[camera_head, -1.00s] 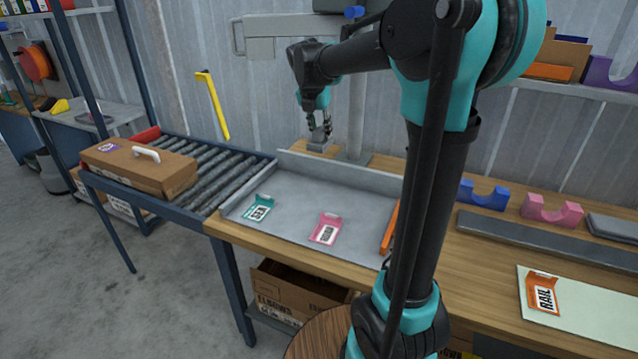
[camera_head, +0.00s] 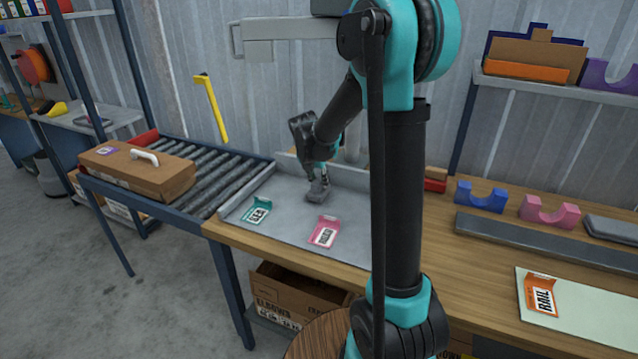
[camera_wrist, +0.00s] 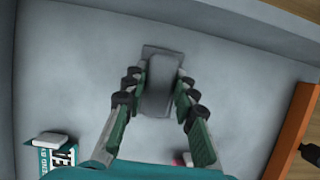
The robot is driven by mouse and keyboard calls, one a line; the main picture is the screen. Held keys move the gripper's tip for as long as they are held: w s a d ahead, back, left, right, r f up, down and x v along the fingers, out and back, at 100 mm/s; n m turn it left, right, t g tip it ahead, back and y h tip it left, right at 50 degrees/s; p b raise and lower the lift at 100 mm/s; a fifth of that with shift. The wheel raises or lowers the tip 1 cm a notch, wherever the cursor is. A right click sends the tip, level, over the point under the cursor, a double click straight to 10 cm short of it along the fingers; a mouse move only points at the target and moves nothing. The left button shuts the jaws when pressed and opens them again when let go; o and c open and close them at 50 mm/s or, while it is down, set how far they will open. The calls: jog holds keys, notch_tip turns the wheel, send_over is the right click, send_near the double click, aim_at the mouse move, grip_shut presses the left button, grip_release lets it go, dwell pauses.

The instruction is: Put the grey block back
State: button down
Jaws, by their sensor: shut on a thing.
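The grey block (camera_head: 318,193) is in my gripper (camera_head: 318,178), over the grey tray (camera_head: 284,205) behind the pink card. In the wrist view the grey block (camera_wrist: 161,85) has a narrow raised part on a wider, darker base. My gripper (camera_wrist: 158,83) is shut on the raised part, one finger on each side. The block is at or just above the tray floor; I cannot tell if it touches. The tray floor (camera_wrist: 75,75) around it is bare.
A teal card (camera_head: 257,212) and a pink card (camera_head: 324,233) lie at the tray's front. An orange strip (camera_wrist: 288,135) runs along the tray's right in the wrist view. A roller conveyor with a brown case (camera_head: 140,168) stands left. Blue (camera_head: 481,196) and pink (camera_head: 549,210) cradles stand right.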

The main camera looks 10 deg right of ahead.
jog(key=shift+f, duration=0.45)
jog(key=c, duration=1.2)
grip_release()
jog(key=shift+f, duration=0.1)
jog(key=v, duration=1.2)
